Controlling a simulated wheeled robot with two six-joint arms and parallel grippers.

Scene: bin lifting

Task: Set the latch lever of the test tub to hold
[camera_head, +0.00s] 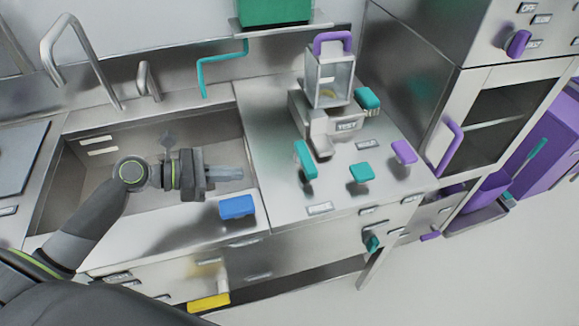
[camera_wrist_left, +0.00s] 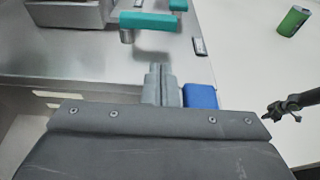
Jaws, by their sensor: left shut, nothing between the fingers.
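A metal unit labelled TEST (camera_head: 347,125) stands on the right-hand counter, with a clear-sided box with a purple handle (camera_head: 332,42) on top. A teal lever (camera_head: 306,160) stands on the counter in front of it; a teal bar on a post (camera_wrist_left: 150,20) shows in the left wrist view. I cannot read which lever is the tub's latch. My left gripper (camera_head: 240,173) is shut and empty above the sink's right edge, left of the teal lever and apart from it. Its fingers (camera_wrist_left: 160,78) show in the left wrist view. A dark gripper-like part (camera_wrist_left: 284,106) there may be my right gripper.
A blue block (camera_head: 237,207) sits on the front edge just below my left gripper. Another teal handle (camera_head: 360,173) and a purple handle (camera_head: 403,152) stand farther right. A sink tap (camera_head: 70,45) rises at the back left. A cabinet (camera_head: 500,110) bounds the right.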

